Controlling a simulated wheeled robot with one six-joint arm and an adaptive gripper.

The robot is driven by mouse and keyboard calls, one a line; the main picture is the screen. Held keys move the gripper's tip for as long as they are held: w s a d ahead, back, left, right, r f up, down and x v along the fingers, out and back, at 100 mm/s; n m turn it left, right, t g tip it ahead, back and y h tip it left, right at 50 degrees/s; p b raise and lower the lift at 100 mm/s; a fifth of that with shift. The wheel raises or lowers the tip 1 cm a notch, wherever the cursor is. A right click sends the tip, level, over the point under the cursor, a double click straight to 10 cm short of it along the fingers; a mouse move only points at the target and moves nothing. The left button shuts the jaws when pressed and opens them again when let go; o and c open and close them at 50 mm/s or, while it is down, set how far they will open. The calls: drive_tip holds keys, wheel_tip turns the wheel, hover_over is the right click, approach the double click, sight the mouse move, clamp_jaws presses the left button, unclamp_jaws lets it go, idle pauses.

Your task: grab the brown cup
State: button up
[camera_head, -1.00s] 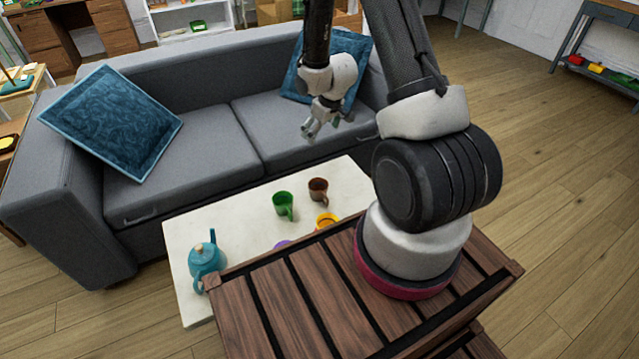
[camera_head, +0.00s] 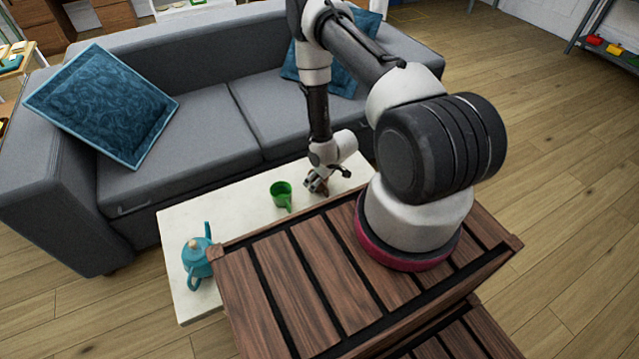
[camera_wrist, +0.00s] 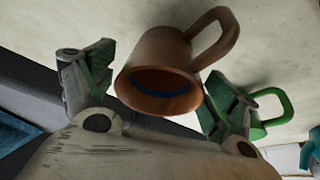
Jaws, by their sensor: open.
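The brown cup (camera_wrist: 160,68) shows in the wrist view between the two fingers of my gripper (camera_wrist: 152,95), its opening facing the camera and its handle to the upper right. My gripper is open around the cup; I cannot tell whether either finger touches it. In the head view my gripper (camera_head: 317,183) is low over the white table (camera_head: 235,222), and it largely hides the brown cup there.
A green cup (camera_head: 281,194) stands just left of my gripper; it also shows beyond the right finger in the wrist view (camera_wrist: 268,112). A teal teapot (camera_head: 197,258) stands at the table's left end. A grey sofa (camera_head: 185,135) stands behind the table.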

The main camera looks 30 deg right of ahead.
drive_tip(key=shift+x, duration=1.15)
drive_tip(key=shift+c, duration=0.2)
drive_tip(key=c, duration=1.1)
